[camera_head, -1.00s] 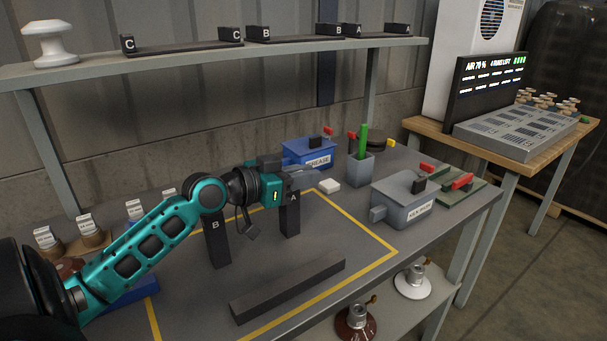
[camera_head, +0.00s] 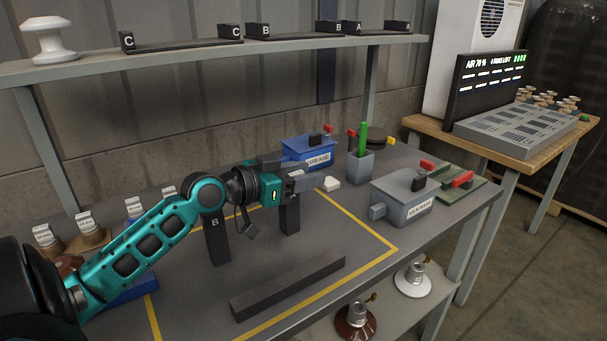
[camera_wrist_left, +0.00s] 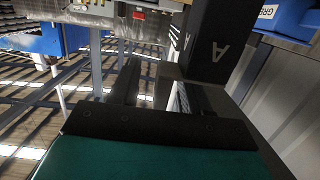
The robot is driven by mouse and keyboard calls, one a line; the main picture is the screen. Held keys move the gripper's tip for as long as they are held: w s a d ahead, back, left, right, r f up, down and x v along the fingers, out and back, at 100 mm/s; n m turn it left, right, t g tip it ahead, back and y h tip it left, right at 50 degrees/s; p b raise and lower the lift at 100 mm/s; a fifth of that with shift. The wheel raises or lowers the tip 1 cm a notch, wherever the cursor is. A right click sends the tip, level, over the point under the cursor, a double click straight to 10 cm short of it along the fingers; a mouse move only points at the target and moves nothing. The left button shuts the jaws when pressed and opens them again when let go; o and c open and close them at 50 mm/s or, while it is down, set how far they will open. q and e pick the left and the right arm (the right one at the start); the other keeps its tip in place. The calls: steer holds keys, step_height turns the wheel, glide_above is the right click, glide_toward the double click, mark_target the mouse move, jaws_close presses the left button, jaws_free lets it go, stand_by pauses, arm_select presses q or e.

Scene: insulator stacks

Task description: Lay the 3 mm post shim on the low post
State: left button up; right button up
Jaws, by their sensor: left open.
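Post A (camera_head: 289,218), a dark upright block, stands on the bench with my left gripper (camera_head: 300,174) at its top. The gripper is open, its two fingers spread apart. In the left wrist view post A (camera_wrist_left: 208,45) stands close beyond the fingers, its letter upside down. Post B (camera_head: 216,242) stands to the left, its top partly behind my arm. I cannot make out the 3 mm shim; the top face of post A is hidden, so I cannot tell whether anything lies on it. My right gripper is not in view.
A long dark bar (camera_head: 288,286) lies in front of the posts inside the yellow outline. Labelled holders (camera_head: 88,230) are at left.

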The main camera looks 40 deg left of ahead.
arm_select(q)
steer(key=v, duration=0.7)
steer(key=shift+s, duration=0.15)
